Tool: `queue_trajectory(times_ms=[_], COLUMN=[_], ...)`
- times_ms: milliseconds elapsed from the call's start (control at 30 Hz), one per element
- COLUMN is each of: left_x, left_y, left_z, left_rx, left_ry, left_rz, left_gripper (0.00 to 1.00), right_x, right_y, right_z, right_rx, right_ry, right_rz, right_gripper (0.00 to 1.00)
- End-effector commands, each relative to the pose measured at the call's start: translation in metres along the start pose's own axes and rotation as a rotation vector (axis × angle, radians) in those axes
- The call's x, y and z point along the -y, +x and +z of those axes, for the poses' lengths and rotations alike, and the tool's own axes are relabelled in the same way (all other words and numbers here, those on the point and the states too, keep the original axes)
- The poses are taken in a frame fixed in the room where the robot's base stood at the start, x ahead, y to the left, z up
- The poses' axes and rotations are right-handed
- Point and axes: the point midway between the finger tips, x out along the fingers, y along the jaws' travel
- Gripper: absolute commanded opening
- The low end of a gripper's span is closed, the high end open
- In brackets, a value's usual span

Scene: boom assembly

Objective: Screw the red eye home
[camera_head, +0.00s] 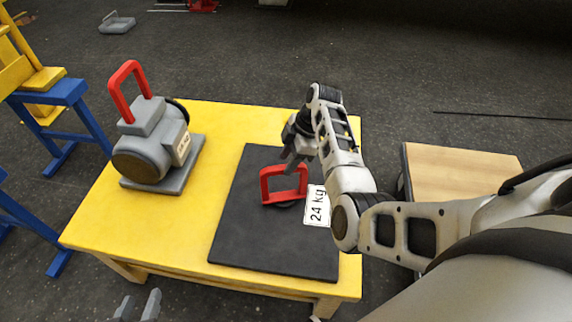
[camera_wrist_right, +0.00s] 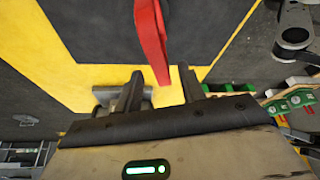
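A red eye (camera_head: 285,197), a squarish loop, stands upright on a dark round foot on the black plate (camera_head: 245,235). My right gripper (camera_head: 293,165) reaches down to the eye from above. In the right wrist view, the red eye (camera_wrist_right: 151,40) runs down between the two fingertips of my right gripper (camera_wrist_right: 161,88). Gaps show on both sides, so this gripper is open around it. The thread under the eye is hidden. My left gripper (camera_head: 138,306) shows only its fingertips at the bottom edge, apart and empty.
A grey motor-like unit (camera_head: 150,150) with a second red loop (camera_head: 116,95) stands on the yellow table (camera_head: 130,225)'s left. A white "24 kg" label (camera_head: 317,206) lies beside the eye. A wooden-topped table (camera_head: 465,170) stands right; blue and yellow frames (camera_head: 60,95) stand left.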

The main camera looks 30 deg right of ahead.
Motion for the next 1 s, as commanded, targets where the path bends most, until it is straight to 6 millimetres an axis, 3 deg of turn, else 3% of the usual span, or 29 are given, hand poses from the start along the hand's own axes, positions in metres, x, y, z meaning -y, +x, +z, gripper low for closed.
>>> queue_trajectory(times_ms=[133, 467, 500, 633, 1000], left_x=[0.000, -0.001, -0.001, -0.001, -0.002], left_y=[0.000, 0.000, 0.000, 0.000, -0.003], left_z=[-0.002, -0.001, -0.001, 0.000, -0.004], left_rx=[-0.011, -0.010, -0.010, -0.008, -0.002], left_ry=[0.003, 0.004, 0.005, 0.005, 0.003], left_rz=[0.001, 0.003, 0.003, 0.004, 0.005], left_gripper=[0.36, 0.36, 0.36, 0.36, 0.36], right_x=[0.000, 0.000, 0.000, 0.000, 0.000], right_y=[0.015, 0.018, 0.018, 0.018, 0.015], right_z=[0.000, 0.000, 0.000, 0.000, -0.001], right_rx=[-0.001, 0.000, 0.000, 0.000, 0.000], right_ry=[-0.001, -0.001, -0.001, -0.001, 0.030], right_rz=[0.001, 0.001, 0.001, 0.001, 0.013], right_gripper=[0.40, 0.40, 0.37, 0.01, 0.00])
